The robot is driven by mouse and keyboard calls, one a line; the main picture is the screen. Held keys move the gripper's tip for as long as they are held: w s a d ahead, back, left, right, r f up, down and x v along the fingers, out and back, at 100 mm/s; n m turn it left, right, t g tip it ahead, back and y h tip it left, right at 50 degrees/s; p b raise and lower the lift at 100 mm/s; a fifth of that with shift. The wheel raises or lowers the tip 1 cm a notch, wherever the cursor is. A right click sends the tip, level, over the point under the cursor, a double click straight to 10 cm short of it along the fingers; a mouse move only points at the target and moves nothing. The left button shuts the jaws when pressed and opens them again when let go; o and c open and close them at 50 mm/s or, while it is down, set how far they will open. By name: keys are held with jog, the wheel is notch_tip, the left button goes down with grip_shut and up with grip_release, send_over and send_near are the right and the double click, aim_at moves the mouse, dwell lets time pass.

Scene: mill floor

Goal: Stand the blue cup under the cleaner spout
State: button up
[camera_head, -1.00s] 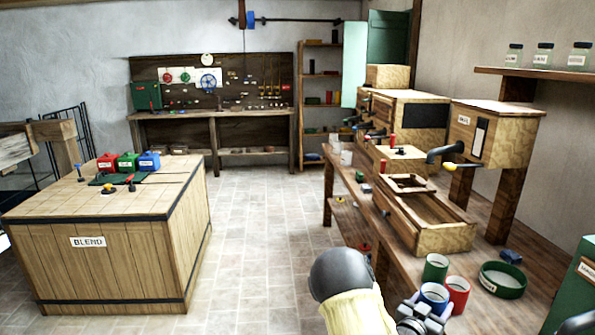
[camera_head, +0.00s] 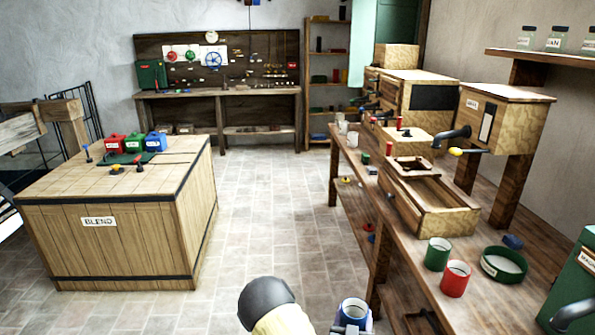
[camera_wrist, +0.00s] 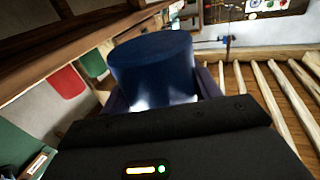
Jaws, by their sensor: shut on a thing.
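The blue cup (camera_head: 353,312) is upright at the bottom of the head view, in front of the bench. My gripper (camera_head: 350,327) is shut on it, and the cup is held clear of the bench. In the wrist view the blue cup (camera_wrist: 152,62) fills the space between the fingers of my gripper (camera_wrist: 160,92). A dark spout (camera_head: 452,137) sticks out of a wooden box (camera_head: 503,122) at the right, above the bench; the box's label is too small to read. I cannot tell for sure that it is the cleaner. Other spouts show farther back.
A green cup (camera_head: 437,255) and a red cup (camera_head: 455,280) stand on the bench (camera_head: 400,262) beside a round green dish (camera_head: 503,264). A wooden trough (camera_head: 440,208) sits behind them. The BLEND counter (camera_head: 125,240) is at left; tiled floor (camera_head: 265,205) between is clear.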

aim_at(354, 300)
jog(key=shift+w+a+r+n+t+y+p, duration=0.1)
jog(key=shift+w+r+n+y+p, duration=0.45)
jog(key=shift+p, duration=0.9)
jog(key=shift+s+d+r+n+t+y+p, duration=0.1)
jog(key=shift+r+y+p, duration=0.3)
jog(key=shift+r+p, duration=0.75)
jog(key=shift+w+a+r+n+t+y+p, duration=0.1)
jog(key=shift+w+r+n+y+p, duration=0.25)
jog(key=shift+p, duration=1.4)
jog(key=r+y+p, duration=0.1)
jog(key=p, duration=0.3)
jog(key=shift+n+y, duration=0.4)
jog(key=shift+p, duration=0.35)
jog(key=shift+f, duration=0.1)
jog(key=s, duration=0.1)
jog(key=s+r, duration=0.1)
jog(key=s, duration=0.1)
jog(key=s+r, duration=0.1)
jog(key=shift+s+r, duration=0.1)
jog(key=shift+s, duration=0.05)
